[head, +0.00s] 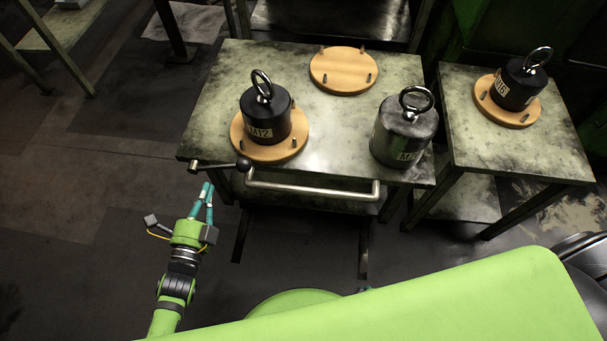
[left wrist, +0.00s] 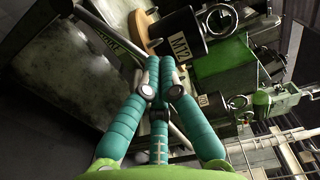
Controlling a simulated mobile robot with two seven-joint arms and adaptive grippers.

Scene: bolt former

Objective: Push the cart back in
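The cart (head: 335,120) is a worn metal-topped table with a silver push handle (head: 310,189) along its front edge. My left gripper (head: 208,187) is just in front of that corner, below the lever and left of the handle. Its teal fingers (left wrist: 160,72) are drawn together in the left wrist view, with nothing visible between them. A metal bar (left wrist: 105,32) passes behind the fingers there; I cannot tell whether they touch it. My right gripper is not in view.
On the cart stand a black M12 weight (head: 266,118) on a wooden disc, a grey weight (head: 404,132) and an empty wooden disc (head: 343,70). A side table (head: 510,145) at right holds another black weight (head: 521,82). The floor left of the cart is clear.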

